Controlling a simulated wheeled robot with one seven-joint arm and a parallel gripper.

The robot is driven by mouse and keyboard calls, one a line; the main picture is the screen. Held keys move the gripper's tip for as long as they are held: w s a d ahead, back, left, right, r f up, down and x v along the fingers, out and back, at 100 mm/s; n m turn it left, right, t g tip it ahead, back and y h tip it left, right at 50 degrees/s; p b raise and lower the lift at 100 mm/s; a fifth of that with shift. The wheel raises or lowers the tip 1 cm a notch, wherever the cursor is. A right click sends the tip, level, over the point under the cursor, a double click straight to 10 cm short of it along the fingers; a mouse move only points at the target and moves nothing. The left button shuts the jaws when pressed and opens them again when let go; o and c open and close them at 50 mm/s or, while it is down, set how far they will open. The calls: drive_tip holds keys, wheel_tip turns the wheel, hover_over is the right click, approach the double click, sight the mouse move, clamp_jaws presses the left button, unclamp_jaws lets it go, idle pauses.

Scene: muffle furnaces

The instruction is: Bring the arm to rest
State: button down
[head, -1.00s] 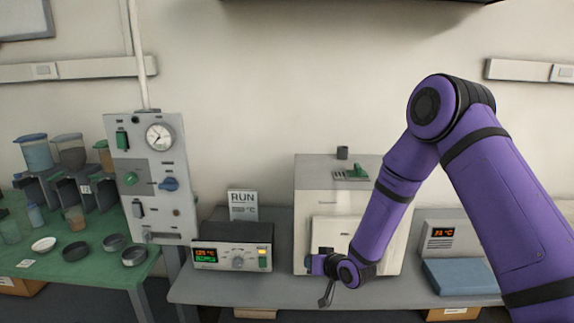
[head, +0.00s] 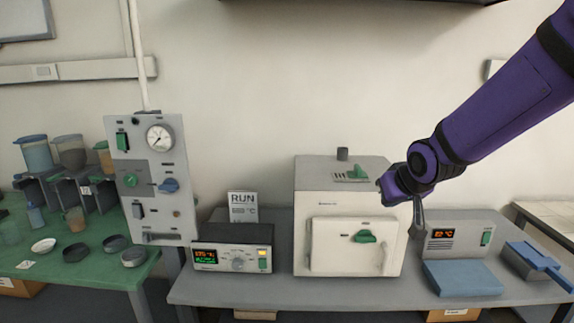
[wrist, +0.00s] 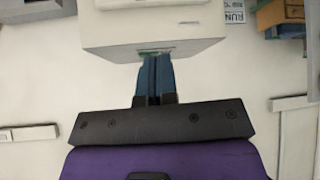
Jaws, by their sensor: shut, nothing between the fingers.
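My purple arm comes in from the upper right in the head view. My gripper (head: 418,222) hangs at the right side of the white muffle furnace (head: 312,205), pointing down. In the wrist view its fingers (wrist: 156,75) are together with nothing between them, and the furnace body (wrist: 110,35) lies beyond their tips. The furnace door (head: 335,255) with its green handle (head: 364,237) looks closed. I cannot tell the exact gap between my gripper and the furnace.
A controller (head: 232,250) stands left of the furnace. A display unit (head: 455,238), a blue block (head: 460,278) and a blue tray (head: 530,262) are to its right. A gauge panel (head: 148,215) and green table (head: 85,268) with dishes stand at left.

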drive_tip(key=s+d+r+g, duration=0.1)
drive_tip(key=s+d+r, duration=0.1)
drive_tip(key=s, duration=0.7)
drive_tip(key=s+d+r+m+g, duration=0.1)
drive_tip(key=s+d+r, duration=0.2)
drive_tip(key=s, duration=0.6)
drive_tip(key=s+d+r+m+g+h, duration=0.1)
drive_tip(key=s+r, duration=0.3)
drive_tip(key=s, duration=0.5)
drive_tip(key=shift+s+d+r, duration=0.4)
drive_tip(key=shift+d, duration=0.25)
